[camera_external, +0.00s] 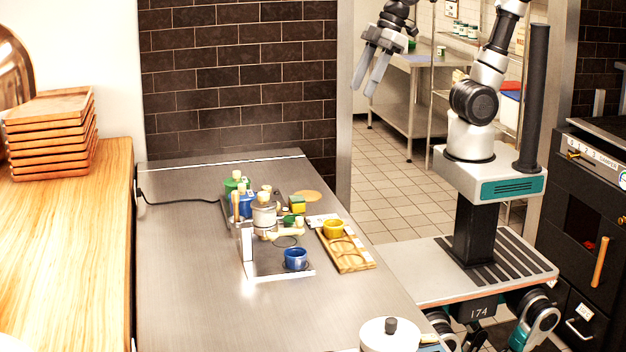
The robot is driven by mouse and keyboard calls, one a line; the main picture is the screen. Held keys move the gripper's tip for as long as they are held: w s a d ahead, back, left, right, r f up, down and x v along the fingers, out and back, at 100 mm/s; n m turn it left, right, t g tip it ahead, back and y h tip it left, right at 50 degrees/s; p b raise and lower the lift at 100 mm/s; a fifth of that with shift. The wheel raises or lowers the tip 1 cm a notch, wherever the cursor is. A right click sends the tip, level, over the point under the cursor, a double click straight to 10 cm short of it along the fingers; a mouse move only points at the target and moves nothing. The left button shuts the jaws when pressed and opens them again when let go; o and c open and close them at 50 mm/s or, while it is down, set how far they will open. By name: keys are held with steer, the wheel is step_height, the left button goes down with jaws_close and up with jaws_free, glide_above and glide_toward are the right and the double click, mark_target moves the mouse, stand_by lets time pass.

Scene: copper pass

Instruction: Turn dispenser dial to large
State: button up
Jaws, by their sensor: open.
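The dispenser (247,244) appears to be the small metal stand on the steel counter, with an upright post and a flat base. A pale canister (264,215) is at its top, and a blue cup (295,258) stands on the base's right side. The dial and its setting are too small or hidden to make out. My gripper (364,89) is raised at the upper middle, beyond the counter's right edge and well clear of the dispenser. Its two grey fingers point down, spread apart, with nothing between them.
Green and blue containers (246,203) crowd behind the dispenser. A wooden rack (345,252) with a yellow cup (333,229) lies to its right. A white lidded pot (390,335) is at the front. The steel counter's (185,270) left part is clear; stacked trays (50,130) stand farther left.

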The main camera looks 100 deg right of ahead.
steer(key=w+a+n+g, duration=0.1)
steer(key=w+a+n, duration=0.2)
steer(key=w, duration=0.7)
steer(key=n+y, duration=0.3)
glide_toward(264, 193)
steer(key=shift+g, duration=0.4)
steer(key=x, duration=0.8)
steer(key=shift+w+a+p, duration=0.1)
steer(key=shift+w+p, duration=0.2)
steer(key=shift+w, duration=0.15)
jaws_close()
